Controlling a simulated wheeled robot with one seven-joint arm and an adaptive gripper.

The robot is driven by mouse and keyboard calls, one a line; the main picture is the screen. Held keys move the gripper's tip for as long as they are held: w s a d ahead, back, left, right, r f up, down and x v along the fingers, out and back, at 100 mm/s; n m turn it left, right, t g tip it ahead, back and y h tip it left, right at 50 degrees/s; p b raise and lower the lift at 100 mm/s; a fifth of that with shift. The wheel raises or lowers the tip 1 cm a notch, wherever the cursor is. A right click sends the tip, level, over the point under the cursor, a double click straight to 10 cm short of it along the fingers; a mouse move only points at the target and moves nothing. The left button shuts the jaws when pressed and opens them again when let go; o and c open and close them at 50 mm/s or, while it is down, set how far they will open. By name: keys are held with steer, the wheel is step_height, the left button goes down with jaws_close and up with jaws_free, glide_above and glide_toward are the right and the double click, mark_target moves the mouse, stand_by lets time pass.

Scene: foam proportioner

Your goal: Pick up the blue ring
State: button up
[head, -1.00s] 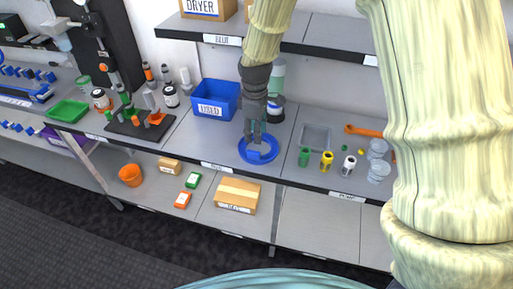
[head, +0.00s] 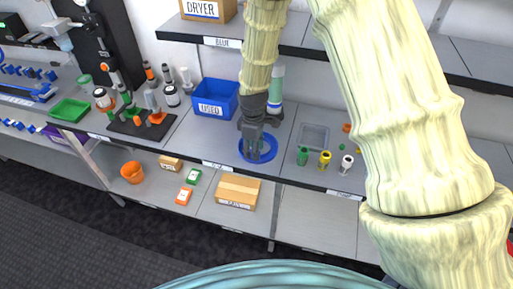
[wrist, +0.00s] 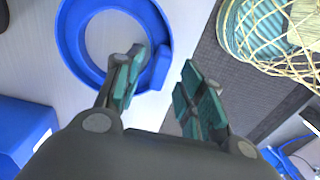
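The blue ring (head: 270,153) lies flat on the shelf top near its front edge. In the wrist view the ring (wrist: 72,38) fills the upper left, with a thicker block on its right side. My gripper (head: 255,155) is over the ring in the head view and hides part of it. In the wrist view my gripper (wrist: 160,88) is open. Its left finger overlaps the ring's opening and its right finger is outside the ring, with the thick block between and slightly ahead of them. I cannot tell whether either finger touches the ring.
A blue bin (head: 215,97) marked USED stands left of the ring. To the right are green (head: 303,156), yellow (head: 324,160) and white (head: 346,165) cylinders and a grey tray (head: 314,136). A white-and-green bottle (head: 275,88) stands behind. The shelf edge is close in front.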

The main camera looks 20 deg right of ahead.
steer(key=shift+f, duration=1.05)
steer(key=shift+c, duration=0.4)
jaws_close()
